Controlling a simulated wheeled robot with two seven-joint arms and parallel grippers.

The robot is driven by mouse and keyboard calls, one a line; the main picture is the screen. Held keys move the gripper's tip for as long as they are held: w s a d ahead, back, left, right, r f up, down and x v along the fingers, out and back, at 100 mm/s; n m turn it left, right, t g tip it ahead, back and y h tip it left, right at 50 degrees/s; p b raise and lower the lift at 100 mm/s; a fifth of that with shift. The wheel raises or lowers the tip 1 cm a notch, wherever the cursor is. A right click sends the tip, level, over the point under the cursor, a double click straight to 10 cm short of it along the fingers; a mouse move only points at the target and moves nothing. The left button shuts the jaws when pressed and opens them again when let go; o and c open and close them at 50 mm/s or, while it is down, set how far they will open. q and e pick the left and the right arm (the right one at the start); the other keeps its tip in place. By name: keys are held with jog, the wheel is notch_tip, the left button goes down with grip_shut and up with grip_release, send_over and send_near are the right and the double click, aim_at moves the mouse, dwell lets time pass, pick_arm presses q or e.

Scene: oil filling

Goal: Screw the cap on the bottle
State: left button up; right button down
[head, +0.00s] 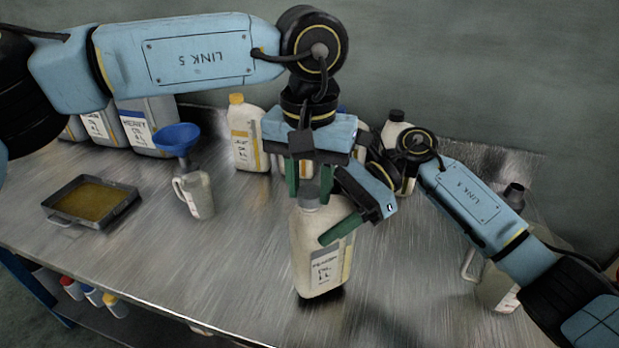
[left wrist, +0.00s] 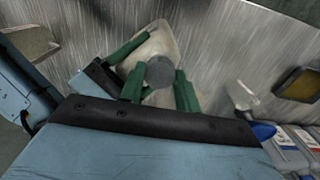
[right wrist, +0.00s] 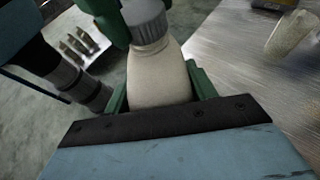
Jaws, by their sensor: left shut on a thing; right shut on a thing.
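A cream bottle (head: 318,245) with a grey label is near the front edge of the metal table, roughly upright. A grey ribbed cap (head: 309,197) sits on its neck; it also shows in the right wrist view (right wrist: 147,22) and from above in the left wrist view (left wrist: 160,71). My left gripper (head: 308,188) points down from above, its green fingers shut on the cap. My right gripper (head: 332,218) comes from the right, shut around the upper body of the bottle (right wrist: 160,75). Its far finger is hidden behind the bottle in the head view.
A metal tray (head: 70,216) of amber liquid lies at left. A jug (head: 202,195) with a blue funnel (head: 177,138) stands beside it. Several bottles and canisters line the back, including an orange-capped bottle (head: 243,135). A clear jug (head: 492,285) stands at right, partly behind my right arm.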

pick_arm(q)
jog(key=m, duration=0.9)
jog(key=shift+m, duration=0.4)
jog(key=o, duration=0.9)
jog(key=shift+r, duration=2.3)
